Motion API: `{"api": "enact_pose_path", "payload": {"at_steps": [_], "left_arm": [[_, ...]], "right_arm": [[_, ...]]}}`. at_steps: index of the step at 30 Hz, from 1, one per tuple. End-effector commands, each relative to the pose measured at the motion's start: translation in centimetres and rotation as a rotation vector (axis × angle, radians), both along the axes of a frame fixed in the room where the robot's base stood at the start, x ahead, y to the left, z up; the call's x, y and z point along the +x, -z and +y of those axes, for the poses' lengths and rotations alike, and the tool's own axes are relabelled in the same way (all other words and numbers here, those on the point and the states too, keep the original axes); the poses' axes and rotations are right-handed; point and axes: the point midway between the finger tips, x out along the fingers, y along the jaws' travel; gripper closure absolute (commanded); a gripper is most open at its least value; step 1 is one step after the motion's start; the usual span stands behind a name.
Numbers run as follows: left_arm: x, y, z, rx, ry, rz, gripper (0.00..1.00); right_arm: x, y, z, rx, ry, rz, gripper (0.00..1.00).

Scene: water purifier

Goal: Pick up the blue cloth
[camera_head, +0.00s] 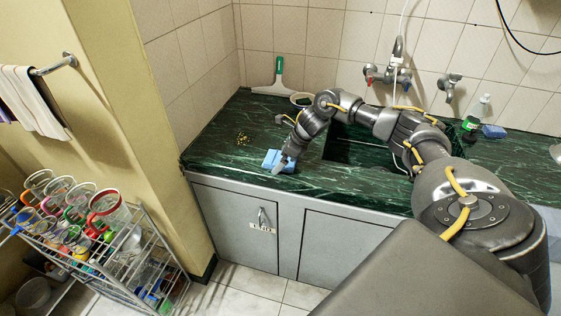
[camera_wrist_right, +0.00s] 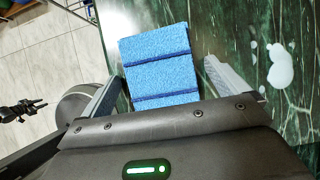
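The blue cloth (camera_head: 271,158) lies folded on the green marble counter near its front edge. In the right wrist view the cloth (camera_wrist_right: 160,62) is a light blue rectangle with darker blue stripes. My right gripper (camera_head: 282,166) is at the cloth in the head view. In the right wrist view its two fingers (camera_wrist_right: 168,85) are spread, one on each side of the cloth, with gaps beside it. The cloth's near end is hidden by the gripper body. My left arm is not in the head view. A small dark claw-like shape at the left of the right wrist view may be my left gripper.
A dark sink (camera_head: 350,150) lies behind my right arm, under the wall taps (camera_head: 388,75). A bowl (camera_head: 301,99) and a squeegee (camera_head: 279,72) are at the back. White spots (camera_wrist_right: 280,66) mark the counter beside the cloth. A rack of cups (camera_head: 140,262) stands left.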

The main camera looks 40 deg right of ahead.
Motion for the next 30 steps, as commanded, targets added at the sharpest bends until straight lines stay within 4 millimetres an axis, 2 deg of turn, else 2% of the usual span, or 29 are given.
{"api": "enact_pose_path", "payload": {"at_steps": [1, 9, 11, 20, 22, 26, 30], "left_arm": [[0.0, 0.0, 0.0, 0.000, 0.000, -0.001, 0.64], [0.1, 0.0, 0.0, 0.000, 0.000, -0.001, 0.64], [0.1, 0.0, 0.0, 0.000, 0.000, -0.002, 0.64], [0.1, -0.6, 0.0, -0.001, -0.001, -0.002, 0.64], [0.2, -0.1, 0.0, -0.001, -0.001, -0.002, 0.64], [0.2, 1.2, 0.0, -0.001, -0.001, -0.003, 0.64], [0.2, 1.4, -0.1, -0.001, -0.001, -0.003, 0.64]], "right_arm": [[0.0, 0.0, 0.0, -0.001, 0.000, 0.001, 0.09], [0.0, 0.0, 0.0, 0.000, 0.000, 0.000, 0.44], [0.0, 0.0, 0.0, 0.000, 0.000, 0.000, 0.48], [0.0, -0.5, 0.0, -0.001, 0.000, 0.000, 0.49], [0.1, -0.8, 0.0, 0.000, 0.000, -0.002, 0.49], [0.2, -3.0, 0.0, 0.000, -0.001, -0.009, 0.49], [-1.5, -6.3, 1.9, -0.002, -0.007, -0.008, 0.49]]}}
